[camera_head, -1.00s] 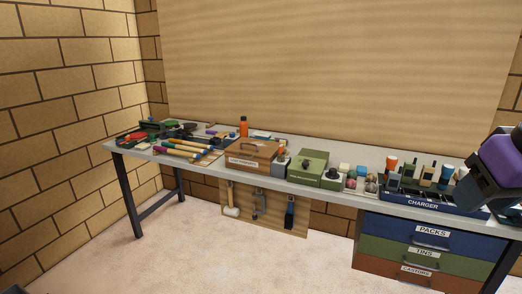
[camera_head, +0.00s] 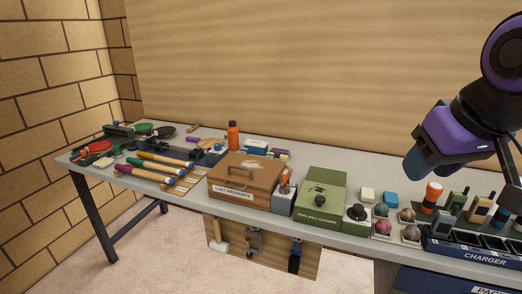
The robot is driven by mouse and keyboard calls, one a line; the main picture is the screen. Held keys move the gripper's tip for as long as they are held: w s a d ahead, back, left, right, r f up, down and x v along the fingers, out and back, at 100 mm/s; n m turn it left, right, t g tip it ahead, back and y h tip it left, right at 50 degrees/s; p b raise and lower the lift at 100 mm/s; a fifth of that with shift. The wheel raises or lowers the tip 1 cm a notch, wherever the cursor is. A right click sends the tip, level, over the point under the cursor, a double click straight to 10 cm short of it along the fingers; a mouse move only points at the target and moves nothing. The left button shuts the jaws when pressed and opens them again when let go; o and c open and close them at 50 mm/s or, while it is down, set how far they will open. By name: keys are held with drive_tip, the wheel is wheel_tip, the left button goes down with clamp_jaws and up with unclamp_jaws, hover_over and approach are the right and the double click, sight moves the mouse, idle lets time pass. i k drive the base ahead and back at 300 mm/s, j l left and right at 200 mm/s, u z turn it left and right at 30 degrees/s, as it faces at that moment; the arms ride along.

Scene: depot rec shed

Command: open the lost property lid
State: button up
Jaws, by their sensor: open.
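The lost property box (camera_head: 226,197) is a brown wooden box on the bench, left of the middle of the head view. Its lid (camera_head: 262,170) is down, with worn pale patches and a dark handle on top. A white label marks its front. My gripper (camera_head: 420,170) is at the upper right, above the bench and well to the right of the box, touching nothing I can see. It is open and empty. Its fingertips are dark and partly overlap from this angle.
A grey holder with an orange-handled tool (camera_head: 285,182) and a green ball-cleaner box (camera_head: 315,210) stand close right of the lost property box. Coloured-handled mallets (camera_head: 160,162) lie to its left. An orange bottle (camera_head: 233,135) stands behind. Tools hang below the bench's front edge.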

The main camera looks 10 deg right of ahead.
sight(254, 172)
drive_tip(key=i+j+u, duration=0.2)
drive_tip(key=u, duration=0.15)
drive_tip(key=i+j+u, duration=0.1)
drive_tip(key=i+u, duration=0.3)
drive_tip(key=k+j, duration=0.05)
